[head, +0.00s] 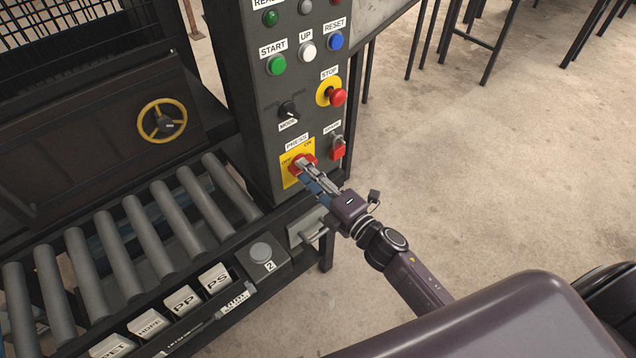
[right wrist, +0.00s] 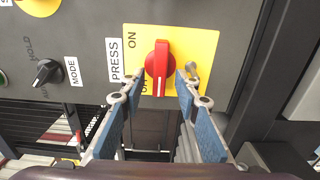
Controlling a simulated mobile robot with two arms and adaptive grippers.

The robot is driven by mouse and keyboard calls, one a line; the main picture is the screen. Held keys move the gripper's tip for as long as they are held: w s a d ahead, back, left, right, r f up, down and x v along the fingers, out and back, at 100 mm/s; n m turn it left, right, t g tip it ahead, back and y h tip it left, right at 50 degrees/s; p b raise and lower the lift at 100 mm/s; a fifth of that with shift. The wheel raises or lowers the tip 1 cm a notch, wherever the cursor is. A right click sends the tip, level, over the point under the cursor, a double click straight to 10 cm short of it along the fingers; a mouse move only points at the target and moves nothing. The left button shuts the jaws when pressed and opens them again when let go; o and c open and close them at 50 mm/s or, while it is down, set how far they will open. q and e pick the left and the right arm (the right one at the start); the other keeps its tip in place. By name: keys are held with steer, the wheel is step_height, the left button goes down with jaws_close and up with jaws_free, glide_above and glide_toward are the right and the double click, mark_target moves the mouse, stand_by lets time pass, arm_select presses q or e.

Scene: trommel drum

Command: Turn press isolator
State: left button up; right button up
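The press isolator is a red rotary handle (head: 300,162) on a yellow plate marked OFF and ON, low on the dark control panel, beside the PRESS label. In the right wrist view the red handle (right wrist: 158,66) stands upright in the picture, its lower end near the OFF marking, which it partly hides. My right gripper (head: 307,172) is at the handle. In the right wrist view its blue-padded fingers (right wrist: 160,82) are spread on either side of the handle's lower part, with gaps visible; contact is not clear. My left gripper is not in view.
A red padlock (head: 338,150) hangs right of the plate. The MODE knob (head: 288,109) and the red STOP button (head: 338,97) are above. A roller conveyor (head: 150,225) and a grey button box (head: 262,252) lie left and below. Open floor is to the right.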

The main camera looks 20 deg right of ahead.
steer(key=v, duration=1.1)
steer(key=shift+s, duration=0.35)
steer(key=shift+d, duration=0.1)
steer(key=s+d+f+m+g+h, duration=0.2)
steer(key=s+f+m, duration=0.15)
steer(key=f, duration=0.75)
steer(key=s+d+f+m+g+h, duration=0.1)
steer(key=s+f+m+g+h, duration=0.2)
steer(key=f, duration=0.7)
steer(key=s+d+f+m+g, duration=0.25)
steer(key=f+m, duration=0.25)
steer(key=f, duration=0.6)
steer(key=s+f+m+g, duration=0.2)
steer(key=s+f, duration=0.4)
steer(key=s, duration=0.3)
steer(key=s+a+f+m+g, duration=0.1)
steer(key=s+f+m+g, duration=0.2)
steer(key=s+f, duration=0.3)
steer(key=s+a+f+m+g+h, duration=0.1)
steer(key=s+f+m+g, duration=0.2)
steer(key=s, duration=1.1)
step_height(320, 180, down, 3)
steer(key=shift+a+f, duration=0.15)
steer(key=shift+a, duration=0.1)
